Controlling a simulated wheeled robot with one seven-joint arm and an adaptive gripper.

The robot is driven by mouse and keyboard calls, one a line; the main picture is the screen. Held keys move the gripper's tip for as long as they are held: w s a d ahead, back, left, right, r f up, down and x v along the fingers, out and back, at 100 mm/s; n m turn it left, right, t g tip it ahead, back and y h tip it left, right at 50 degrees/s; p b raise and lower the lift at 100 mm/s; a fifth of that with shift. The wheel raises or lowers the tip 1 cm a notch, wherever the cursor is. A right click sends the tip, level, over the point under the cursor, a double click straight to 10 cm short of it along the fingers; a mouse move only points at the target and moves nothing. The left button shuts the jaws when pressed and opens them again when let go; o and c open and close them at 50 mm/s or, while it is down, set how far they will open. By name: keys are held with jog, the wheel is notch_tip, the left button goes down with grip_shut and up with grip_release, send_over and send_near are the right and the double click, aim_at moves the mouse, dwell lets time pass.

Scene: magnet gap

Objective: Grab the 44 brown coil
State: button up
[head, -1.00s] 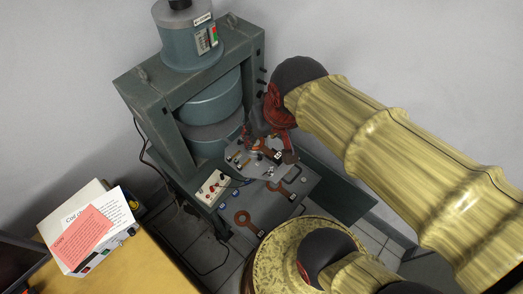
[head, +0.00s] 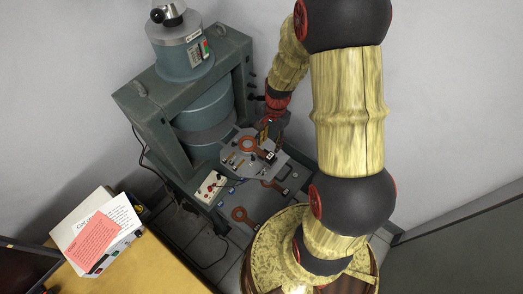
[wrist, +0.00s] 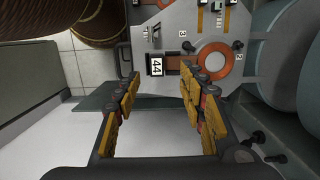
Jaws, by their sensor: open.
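The 44 brown coil (wrist: 217,58) lies on the grey plate (wrist: 140,25) in front of the big magnet. It is a flat orange-brown ring whose handle runs left to a white tag marked 44 (wrist: 155,66). In the head view the coil (head: 250,144) and its tag show on the plate beside my gripper (head: 274,128). In the wrist view my gripper (wrist: 160,82) is open and empty. The tag end shows between its fingertips, with the ring beyond the right finger. I cannot tell how far the fingers are from the handle.
The magnet frame (head: 135,105) stands close behind the plate, with round poles (head: 205,105). Small posts and parts stand on the plate. Another brown coil (head: 239,214) lies on the lower shelf near a control box (head: 211,186). A yellow desk (head: 130,270) is at lower left.

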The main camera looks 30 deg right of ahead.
aim_at(270, 156)
jog(key=f, duration=0.2)
jog(key=f+b, duration=0.1)
jog(key=f, duration=0.2)
jog(key=f+b, duration=0.1)
jog(key=f, duration=0.2)
jog(key=shift+s, duration=0.3)
jog(key=shift+c, duration=1.4)
jog(key=c, duration=0.7)
grip_shut()
